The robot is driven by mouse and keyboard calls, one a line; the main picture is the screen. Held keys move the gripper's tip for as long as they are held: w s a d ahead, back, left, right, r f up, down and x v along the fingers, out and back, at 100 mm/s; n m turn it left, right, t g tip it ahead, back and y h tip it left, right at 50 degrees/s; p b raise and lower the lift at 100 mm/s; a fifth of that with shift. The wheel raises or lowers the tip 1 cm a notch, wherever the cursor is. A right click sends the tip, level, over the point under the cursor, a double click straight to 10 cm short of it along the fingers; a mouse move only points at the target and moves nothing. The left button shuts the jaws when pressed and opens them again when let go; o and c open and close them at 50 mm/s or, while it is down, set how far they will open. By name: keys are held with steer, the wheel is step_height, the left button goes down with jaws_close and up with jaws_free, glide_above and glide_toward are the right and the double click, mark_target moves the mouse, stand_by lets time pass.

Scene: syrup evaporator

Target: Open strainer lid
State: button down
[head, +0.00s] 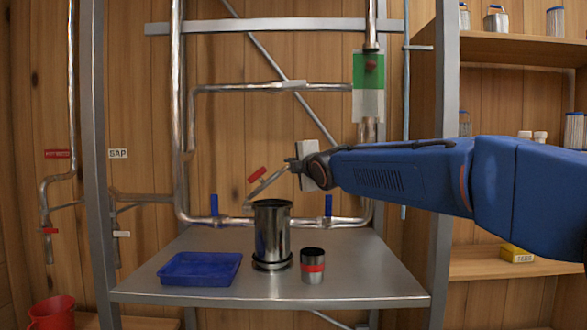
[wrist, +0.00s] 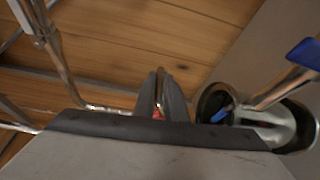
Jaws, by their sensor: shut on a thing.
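The dark metal canister (head: 272,230), which I take to be the strainer, stands upright on the steel table. Its dark round mouth faces up and seems uncovered. A slanted silver piece (head: 268,187), possibly the lid seen edge-on, rises from behind its rim towards my gripper (head: 293,163). A red lever (head: 257,174) lies just above that piece. My gripper is above and slightly right of the canister. In the wrist view, my gripper (wrist: 160,105) is shut, with a small red and tan part between its fingers. Its body hides most of what it grips.
A blue tray (head: 200,269) lies left of the canister and a red-banded cup (head: 313,266) stands right. Pipes with blue valve levers (head: 328,205) run behind. The table's (head: 365,275) right side is clear. A red bucket (head: 52,312) is at lower left.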

steer(key=shift+a, duration=0.15)
steer(key=a+r+n+g+h, duration=0.1)
steer(key=a+r+n+h, duration=0.1)
steer(key=a, duration=0.5)
steer(key=a+r+n+g+h, duration=0.1)
steer(key=a+r+n, duration=0.3)
steer(key=a, duration=0.3)
steer(key=shift+w+a+n+g+h, duration=0.2)
steer(key=shift+a+n+g+h, duration=0.15)
steer(key=shift+n, duration=0.55)
steer(key=c, duration=1.8)
jaws_free()
steer(key=shift+c, duration=0.2)
steer(key=shift+d+r, duration=0.1)
steer(key=shift+r, duration=0.05)
